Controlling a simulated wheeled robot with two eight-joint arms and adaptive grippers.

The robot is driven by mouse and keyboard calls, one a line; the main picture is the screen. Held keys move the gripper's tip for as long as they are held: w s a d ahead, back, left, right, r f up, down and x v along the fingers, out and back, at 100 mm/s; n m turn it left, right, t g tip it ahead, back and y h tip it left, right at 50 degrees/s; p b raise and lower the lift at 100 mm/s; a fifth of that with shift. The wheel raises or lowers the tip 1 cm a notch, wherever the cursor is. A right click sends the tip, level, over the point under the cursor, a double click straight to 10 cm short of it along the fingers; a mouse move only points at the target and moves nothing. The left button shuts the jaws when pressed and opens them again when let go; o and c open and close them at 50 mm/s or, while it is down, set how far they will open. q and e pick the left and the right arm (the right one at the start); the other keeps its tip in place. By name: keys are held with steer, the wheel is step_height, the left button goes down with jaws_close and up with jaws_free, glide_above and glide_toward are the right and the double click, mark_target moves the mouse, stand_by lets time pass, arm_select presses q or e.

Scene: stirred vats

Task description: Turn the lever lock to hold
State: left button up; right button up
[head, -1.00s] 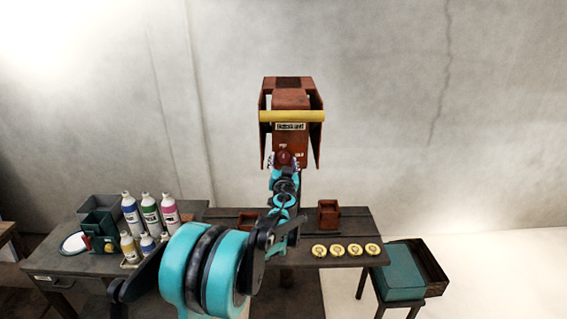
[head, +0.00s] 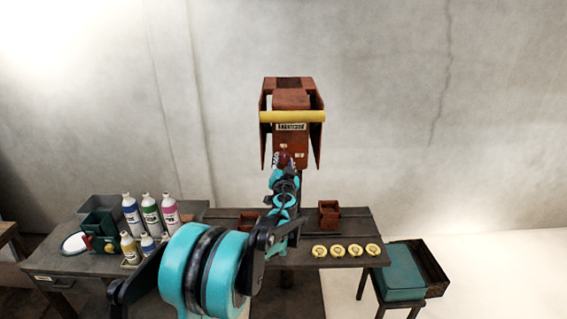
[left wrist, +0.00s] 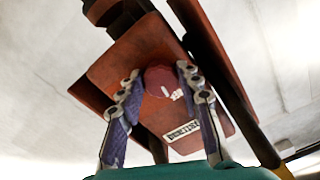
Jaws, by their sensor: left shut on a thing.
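The lock is a round dark red knob (left wrist: 164,82) on the front of a rust-orange housing (head: 291,143). A yellow bar (head: 292,117) crosses the housing above it. Small pale marks sit beside the knob, too small to read. My left gripper (left wrist: 161,78) has one finger on each side of the knob and is shut on it. In the head view my left gripper (head: 284,163) covers the knob's lower part. A white mark shows on the knob's face in the left wrist view. My right gripper is not in view.
Bottles (head: 150,209) and a green bin (head: 99,228) stand on the left table. Several yellow round pieces (head: 336,251) and a small rust-coloured box (head: 329,214) are on the middle table. A teal case (head: 404,276) lies on a stand at right.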

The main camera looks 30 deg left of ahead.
arm_select(q)
steer(key=m, duration=0.4)
steer(key=shift+m, duration=0.3)
steer(key=m, duration=0.3)
steer(key=shift+r+m, duration=0.1)
steer(key=shift+m, duration=0.2)
steer(key=m, duration=0.3)
steer(key=shift+m, duration=0.3)
steer(key=shift+r+m, duration=0.1)
steer(key=shift+m, duration=1.8)
steer(key=shift+s, duration=0.1)
steer(key=o, duration=1.2)
steer(key=shift+c, duration=0.2)
